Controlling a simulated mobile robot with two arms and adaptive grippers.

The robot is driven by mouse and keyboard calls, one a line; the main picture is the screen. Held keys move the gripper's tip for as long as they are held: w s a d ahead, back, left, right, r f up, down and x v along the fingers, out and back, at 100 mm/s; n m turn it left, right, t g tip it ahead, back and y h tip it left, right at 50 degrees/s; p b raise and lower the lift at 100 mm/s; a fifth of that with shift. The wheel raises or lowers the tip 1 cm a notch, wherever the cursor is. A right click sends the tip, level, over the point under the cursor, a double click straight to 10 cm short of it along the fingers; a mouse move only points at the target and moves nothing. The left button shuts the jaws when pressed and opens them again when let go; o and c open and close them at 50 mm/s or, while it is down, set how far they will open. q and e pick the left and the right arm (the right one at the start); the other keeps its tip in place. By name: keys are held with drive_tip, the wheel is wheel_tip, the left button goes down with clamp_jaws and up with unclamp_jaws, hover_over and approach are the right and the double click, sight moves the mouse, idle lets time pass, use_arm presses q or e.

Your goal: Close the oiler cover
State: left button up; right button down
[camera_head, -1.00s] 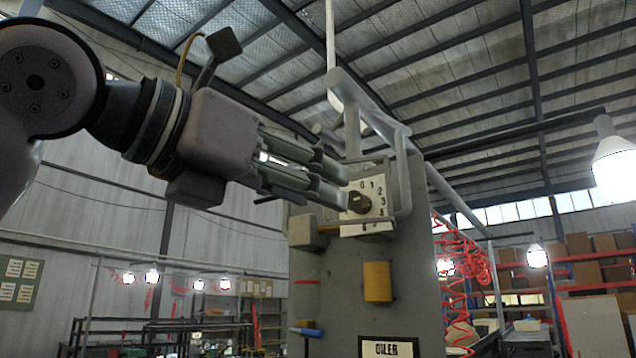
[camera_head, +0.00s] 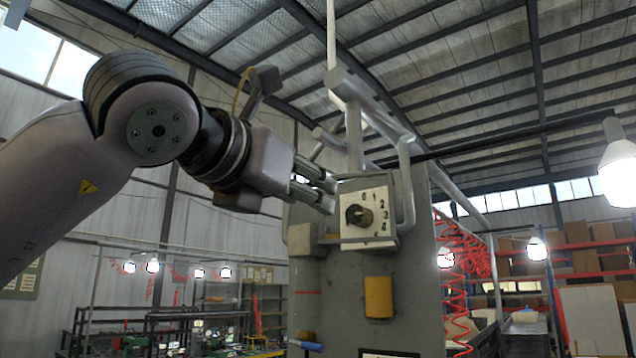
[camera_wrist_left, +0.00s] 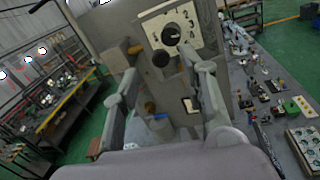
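The oiler is a tall grey panel (camera_head: 340,275). A pale dial plate (camera_head: 385,232) with numbers and a dark knob (camera_head: 359,215) is at its top; the plate also shows in the left wrist view (camera_wrist_left: 192,18). I cannot tell which part is the cover or whether it is open. My left gripper (camera_head: 331,197) is by the plate's left edge. Contact cannot be told. My right gripper is out of view.
Grey pipes (camera_head: 404,190) rise around the top of the panel. A yellow cylinder (camera_head: 378,297) and a blue handle (camera_head: 305,345) are lower on it. A bench with small parts (camera_wrist_left: 265,95) is at the right in the left wrist view. Red coiled hoses (camera_head: 462,265) hang right of the panel.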

sight(357, 209)
use_arm(q)
drive_tip(key=shift+p+x, duration=0.8)
drive_tip(key=shift+x, duration=1.55)
drive_tip(key=shift+s, duration=0.1)
clamp_jaws()
